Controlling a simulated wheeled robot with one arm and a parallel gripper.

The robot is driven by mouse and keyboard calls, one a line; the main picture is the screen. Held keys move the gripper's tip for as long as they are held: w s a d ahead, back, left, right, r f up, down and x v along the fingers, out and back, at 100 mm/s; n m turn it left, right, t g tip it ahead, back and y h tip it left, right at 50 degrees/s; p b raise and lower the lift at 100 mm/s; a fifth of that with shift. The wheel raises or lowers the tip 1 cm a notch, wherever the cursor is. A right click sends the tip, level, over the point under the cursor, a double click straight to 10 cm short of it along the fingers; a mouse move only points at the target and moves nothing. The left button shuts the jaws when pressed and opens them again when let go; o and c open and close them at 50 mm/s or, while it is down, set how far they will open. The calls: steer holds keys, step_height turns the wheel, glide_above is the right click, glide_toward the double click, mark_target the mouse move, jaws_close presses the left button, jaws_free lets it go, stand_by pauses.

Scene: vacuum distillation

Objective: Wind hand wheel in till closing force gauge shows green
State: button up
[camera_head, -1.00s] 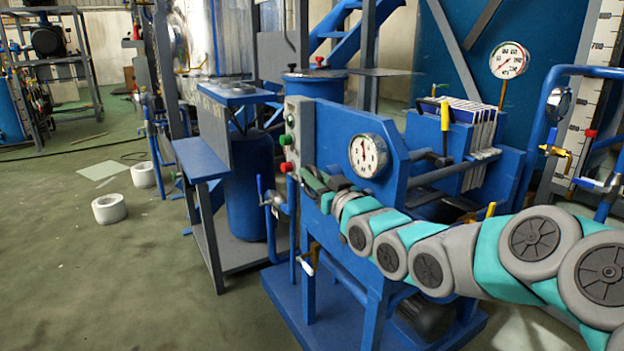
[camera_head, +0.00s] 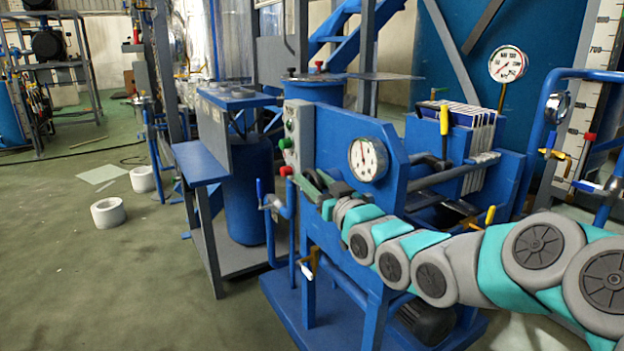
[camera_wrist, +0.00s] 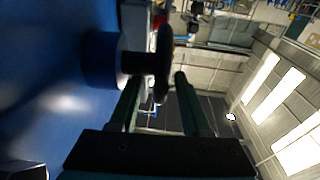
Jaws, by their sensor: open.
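The hand wheel (camera_wrist: 164,62) is a dark disc seen nearly edge-on in the wrist view, on a short shaft out of a blue boss (camera_wrist: 101,60). My gripper (camera_wrist: 157,88) is open, with its two dark fingers apart and the wheel's lower rim at the gap between their tips. I cannot tell whether either finger touches it. In the head view my gripper (camera_head: 317,182) is at the front end of the blue press frame (camera_head: 333,130), and the wheel is not clearly visible there. The closing force gauge (camera_head: 367,158) is a white round dial with its needle near upright; its colour zone is too small to read.
A control box (camera_head: 290,140) with green and red buttons is close left of my gripper. Blue pipework with a valve (camera_head: 275,200) stands just below it. A second gauge (camera_head: 508,64) and white filter plates (camera_head: 482,150) are at the right.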

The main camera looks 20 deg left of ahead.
mark_target(321, 186)
steer(key=v, duration=0.5)
steer(key=shift+s+d, duration=0.15)
steer(key=shift+d, duration=0.15)
steer(key=shift+v, duration=0.75)
steer(key=shift+s, duration=0.1)
